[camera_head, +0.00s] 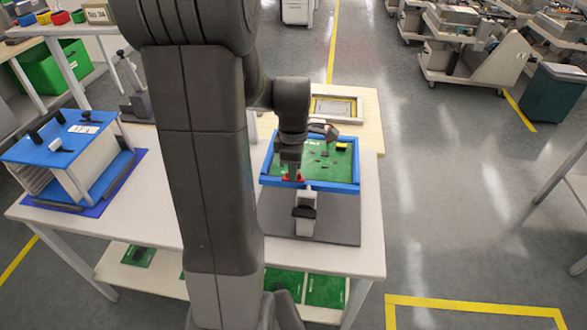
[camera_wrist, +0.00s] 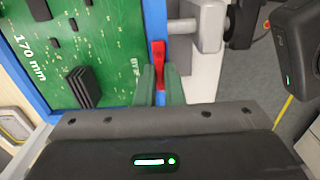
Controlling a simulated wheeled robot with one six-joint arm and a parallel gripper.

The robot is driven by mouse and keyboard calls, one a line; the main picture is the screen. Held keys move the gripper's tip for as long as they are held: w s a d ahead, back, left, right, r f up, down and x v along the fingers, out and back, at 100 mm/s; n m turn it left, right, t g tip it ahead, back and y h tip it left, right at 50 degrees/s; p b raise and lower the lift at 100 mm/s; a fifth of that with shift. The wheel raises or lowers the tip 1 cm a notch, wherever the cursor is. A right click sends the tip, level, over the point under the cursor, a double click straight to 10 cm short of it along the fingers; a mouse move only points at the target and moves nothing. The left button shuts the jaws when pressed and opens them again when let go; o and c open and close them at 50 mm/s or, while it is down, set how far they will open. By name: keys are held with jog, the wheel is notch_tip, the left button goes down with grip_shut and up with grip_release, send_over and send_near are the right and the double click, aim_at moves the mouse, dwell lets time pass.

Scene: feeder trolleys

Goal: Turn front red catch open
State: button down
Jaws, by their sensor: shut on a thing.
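The front red catch (camera_head: 292,178) sits on the near edge of the blue frame (camera_head: 335,187) that holds a green circuit board (camera_head: 335,162). In the wrist view the red catch (camera_wrist: 158,55) stands between the two greenish fingers of my gripper (camera_wrist: 160,82), on the blue frame edge. My gripper (camera_head: 292,172) is shut on the catch from above. The catch's lower part is hidden between the fingers. In the wrist view the green board (camera_wrist: 85,50) carries black components and the marking "170 mm".
A grey and white clamp post (camera_head: 305,212) stands right in front of the frame on a grey base plate (camera_head: 335,232). A blue-topped rack (camera_head: 65,150) stands on the table's left. A framed tray (camera_head: 337,107) lies behind the board. The table's right strip is clear.

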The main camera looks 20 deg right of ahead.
dwell(0.4)
jog(key=c, duration=1.5)
grip_release()
jog(key=shift+c, duration=0.2)
notch_tip(320, 180, up, 14)
jog(key=shift+f, duration=0.15)
notch_tip(320, 180, down, 14)
jog(key=shift+r, duration=0.1)
jog(key=shift+r, duration=0.1)
